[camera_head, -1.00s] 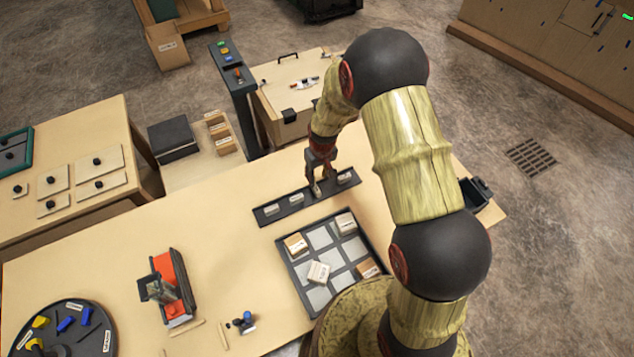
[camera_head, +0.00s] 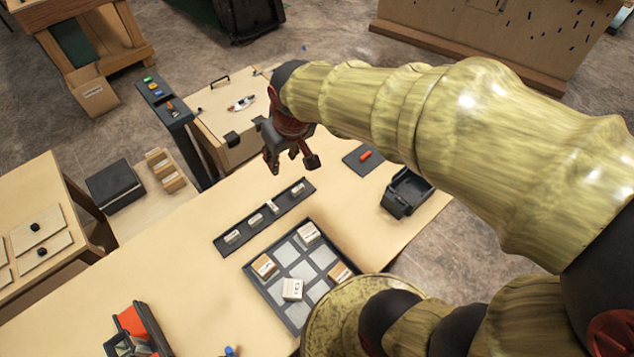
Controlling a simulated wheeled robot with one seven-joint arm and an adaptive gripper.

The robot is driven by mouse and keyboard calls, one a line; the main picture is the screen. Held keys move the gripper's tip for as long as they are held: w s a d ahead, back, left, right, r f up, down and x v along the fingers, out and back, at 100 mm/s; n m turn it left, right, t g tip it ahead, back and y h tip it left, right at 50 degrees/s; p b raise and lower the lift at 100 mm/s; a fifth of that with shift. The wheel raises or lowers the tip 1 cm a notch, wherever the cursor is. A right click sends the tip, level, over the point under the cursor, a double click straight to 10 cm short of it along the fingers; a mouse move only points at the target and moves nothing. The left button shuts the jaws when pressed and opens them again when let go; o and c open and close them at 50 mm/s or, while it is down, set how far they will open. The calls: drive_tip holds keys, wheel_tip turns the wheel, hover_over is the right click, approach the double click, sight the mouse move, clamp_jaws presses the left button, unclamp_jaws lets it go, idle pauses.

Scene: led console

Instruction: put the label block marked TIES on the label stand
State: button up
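A long dark rack (camera_head: 284,204), which looks like the label stand, lies on the table with small pale label blocks in a row along it. The blocks are a leftmost one (camera_head: 232,236), a second (camera_head: 256,219), a third (camera_head: 272,206) and a rightmost one (camera_head: 298,189). Their print is too small to read, so I cannot tell which is TIES. My gripper (camera_head: 292,163) is above and beyond the rack's right end, fingers spread, with nothing visible between them.
A dark-framed grid tray (camera_head: 266,291) with several wood-and-white blocks lies in front of the rack. A black bin (camera_head: 405,193) and a dark pad with a red-orange piece (camera_head: 365,155) are to the right. A red-and-black device (camera_head: 140,330) stands at lower left.

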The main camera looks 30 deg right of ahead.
drive_tip(key=s+r, duration=0.3)
drive_tip(key=s, duration=0.4)
drive_tip(key=s+r+m+t, duration=0.1)
drive_tip(key=s+r, duration=0.2)
drive_tip(key=s, duration=0.4)
drive_tip(key=shift+s+d+r+t, duration=0.25)
drive_tip(key=shift+d+r+t, duration=0.05)
drive_tip(key=shift+d+r, duration=0.05)
